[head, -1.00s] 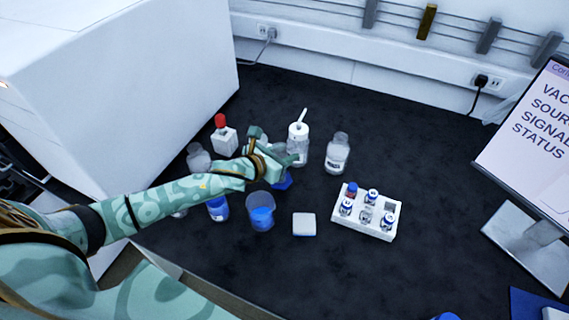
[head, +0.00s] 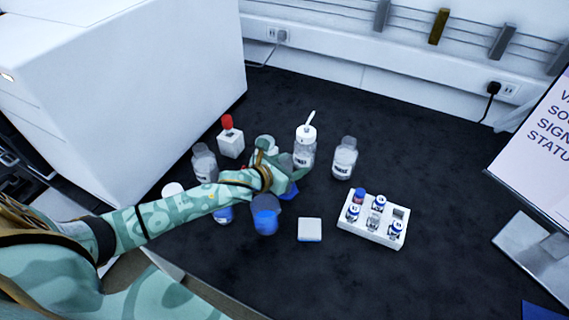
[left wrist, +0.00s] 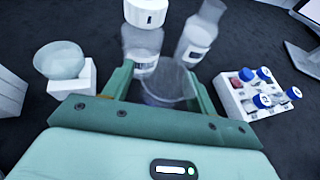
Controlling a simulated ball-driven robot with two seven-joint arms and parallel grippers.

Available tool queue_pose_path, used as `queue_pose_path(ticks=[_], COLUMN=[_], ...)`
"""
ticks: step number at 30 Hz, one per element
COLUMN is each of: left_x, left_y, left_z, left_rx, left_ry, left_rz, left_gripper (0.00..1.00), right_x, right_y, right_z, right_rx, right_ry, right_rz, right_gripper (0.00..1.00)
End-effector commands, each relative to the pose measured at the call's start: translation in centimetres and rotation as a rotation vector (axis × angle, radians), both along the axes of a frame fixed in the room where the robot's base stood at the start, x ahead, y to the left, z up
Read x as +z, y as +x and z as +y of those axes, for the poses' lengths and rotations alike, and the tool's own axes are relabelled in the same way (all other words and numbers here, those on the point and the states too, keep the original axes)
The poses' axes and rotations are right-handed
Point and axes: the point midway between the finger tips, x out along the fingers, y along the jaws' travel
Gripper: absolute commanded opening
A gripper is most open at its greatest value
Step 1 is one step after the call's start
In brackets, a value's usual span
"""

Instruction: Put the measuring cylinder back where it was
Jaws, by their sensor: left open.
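My left gripper (head: 293,174) is low over the dark bench among the bottles, its jaws open. In the left wrist view, a clear cylinder-like vessel (left wrist: 168,82) stands between the two open fingers (left wrist: 163,90); I take it for the measuring cylinder. In the head view, the hand hides most of it, and only a blue part (head: 290,189) shows just below the fingers. I cannot tell whether the fingers touch it. My right gripper is in neither view.
A wash bottle (head: 304,150) and a labelled bottle (head: 344,160) stand behind the hand. A beaker of blue liquid (head: 265,217), a small white block (head: 310,230) and a white vial rack (head: 352,227) are in front and right.

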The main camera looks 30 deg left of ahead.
Motion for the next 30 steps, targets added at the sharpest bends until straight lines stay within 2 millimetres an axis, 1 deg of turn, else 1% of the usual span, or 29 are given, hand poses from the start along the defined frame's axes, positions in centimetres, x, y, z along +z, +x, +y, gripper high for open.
queue_pose_path(ticks=[2, 5, 12, 16, 21, 30], left_x=[0.5, 1.4, 3.6, 4.4, 4.8, 4.8], left_y=[-0.7, -2.3, -7.4, -9.4, -10.6, -10.7], left_z=[0.2, 0.6, 2.0, 2.5, 2.8, 2.9], left_rx=[0.0, 0.0, -0.001, 0.0, 0.0, 0.0], left_ry=[0.001, 0.001, 0.001, -0.001, 0.0, -0.001], left_rz=[0.001, 0.0, 0.0, 0.0, -0.001, -0.002], left_gripper=[0.57, 0.57, 0.57, 0.57, 0.57, 0.57], right_x=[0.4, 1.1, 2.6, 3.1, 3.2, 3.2], right_y=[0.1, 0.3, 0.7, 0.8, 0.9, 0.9], right_z=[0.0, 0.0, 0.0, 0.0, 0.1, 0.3], right_rx=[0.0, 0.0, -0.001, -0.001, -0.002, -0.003], right_ry=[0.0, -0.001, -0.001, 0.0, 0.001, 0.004], right_rz=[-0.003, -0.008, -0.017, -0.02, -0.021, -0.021], right_gripper=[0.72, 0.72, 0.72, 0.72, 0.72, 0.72])
